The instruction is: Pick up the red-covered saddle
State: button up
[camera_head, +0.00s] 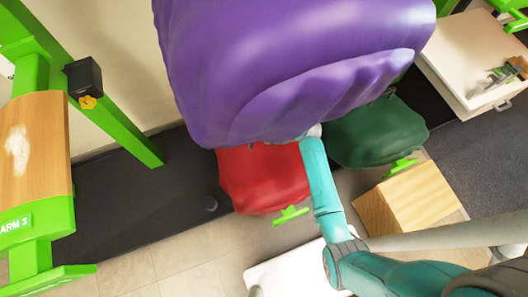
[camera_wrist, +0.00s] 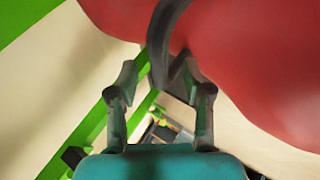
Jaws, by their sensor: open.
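The red-covered saddle (camera_head: 262,180) shows in the head view below a large purple-covered one, which hides its upper part. In the wrist view its red cover (camera_wrist: 240,45) fills the top and right, with a dark curved handle or strap (camera_wrist: 166,35) hanging from it. My gripper (camera_wrist: 160,72) is open, with one finger on each side of the strap's lower end. I cannot tell whether the fingers touch it. In the head view my arm reaches up beside the red saddle, and the gripper is hidden behind the purple cover.
The purple-covered saddle (camera_head: 290,65) hangs large and close to the camera. A green-covered saddle (camera_head: 375,132) is right of the red one. A wooden block (camera_head: 408,200) stands at lower right, a green-and-wood stand (camera_head: 38,150) at left, and a white cabinet (camera_head: 475,50) at upper right.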

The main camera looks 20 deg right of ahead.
aim_at(265, 135)
jog(key=shift+x, duration=1.5)
grip_shut()
jog(key=shift+w+r, duration=0.15)
jog(key=shift+r, duration=0.05)
